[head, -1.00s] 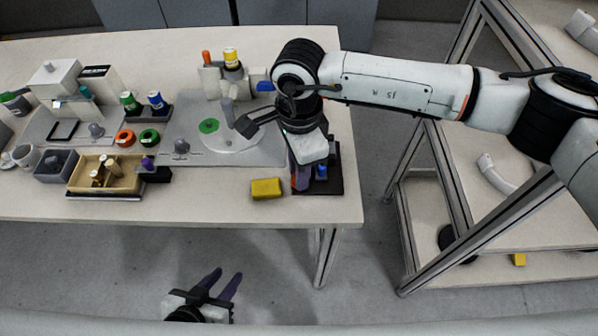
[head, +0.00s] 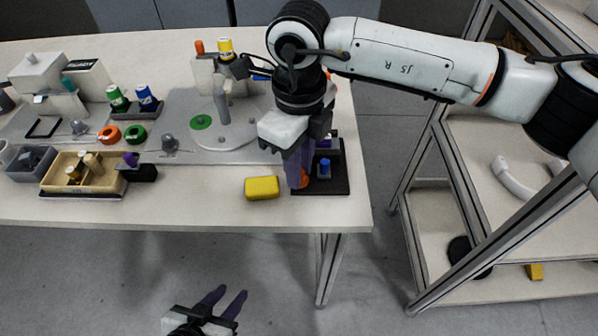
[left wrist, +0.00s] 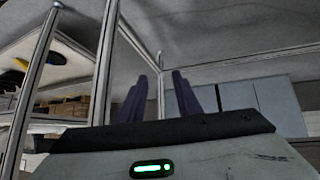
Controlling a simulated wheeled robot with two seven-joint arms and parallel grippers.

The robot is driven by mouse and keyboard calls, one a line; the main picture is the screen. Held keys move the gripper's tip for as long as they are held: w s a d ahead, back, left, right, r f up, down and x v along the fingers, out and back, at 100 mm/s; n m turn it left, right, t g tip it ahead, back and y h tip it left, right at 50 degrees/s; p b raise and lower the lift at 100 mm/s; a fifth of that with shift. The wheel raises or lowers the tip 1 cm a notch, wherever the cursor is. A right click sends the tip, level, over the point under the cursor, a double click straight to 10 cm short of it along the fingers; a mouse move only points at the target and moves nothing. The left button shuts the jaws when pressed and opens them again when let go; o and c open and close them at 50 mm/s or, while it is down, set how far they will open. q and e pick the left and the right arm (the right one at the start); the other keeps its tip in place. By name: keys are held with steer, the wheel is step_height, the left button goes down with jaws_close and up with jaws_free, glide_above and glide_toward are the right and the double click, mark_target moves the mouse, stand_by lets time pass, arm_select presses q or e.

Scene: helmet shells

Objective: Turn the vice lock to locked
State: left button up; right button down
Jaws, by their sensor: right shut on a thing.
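My right gripper (head: 299,180) points down at the right end of the table, its purple fingers close around an orange piece (head: 304,178) beside a black tray (head: 338,184). Its grip is partly hidden by the hand. My left gripper (head: 228,293) is open and empty below the table's front edge; its two parted fingers also show in the left wrist view (left wrist: 155,80). I cannot tell which part is the vice lock.
A yellow block (head: 262,188) lies left of the black tray. A wooden bin (head: 54,186) with small parts and a second grey knob (head: 79,127) are at the left. A metal-framed rack (head: 440,200) stands right of the table. The table's front strip is mostly clear.

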steer(key=m+b, duration=0.1)
steer(key=m, duration=0.1)
steer(key=shift+f+m, duration=0.1)
steer(key=shift+m, duration=0.2)
steer(key=shift+m+b, duration=0.65)
steer(key=shift+m, duration=0.85)
steer(key=c, duration=1.6)
jaws_free()
